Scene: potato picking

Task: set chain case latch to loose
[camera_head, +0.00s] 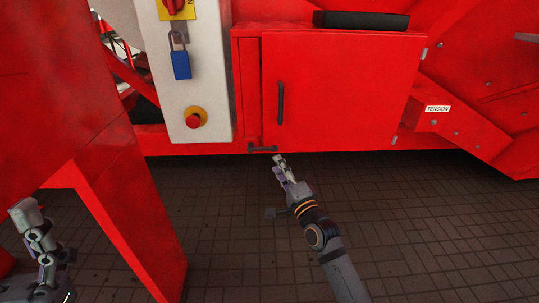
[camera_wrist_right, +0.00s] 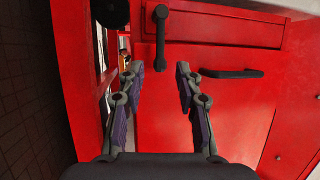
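The red chain case (camera_head: 345,95) has a closed door with a dark upright handle (camera_head: 281,102). A small dark latch bar (camera_head: 262,149) lies level at the door's lower left corner. In the right wrist view, which is turned, the latch (camera_wrist_right: 160,38) stands upright ahead of the fingers and the door handle (camera_wrist_right: 232,73) lies to the right. My right gripper (camera_head: 280,162) is just below and right of the latch in the head view. In the wrist view, its fingers (camera_wrist_right: 160,75) are apart with nothing between them. My left gripper (camera_head: 26,214) is at the lower left, its opening unclear.
A pale control panel (camera_head: 192,75) with a blue padlock (camera_head: 181,62) and a red button (camera_head: 194,120) stands left of the case. A red leg (camera_head: 130,215) stands between my grippers. The paved floor (camera_head: 430,220) is clear at the right.

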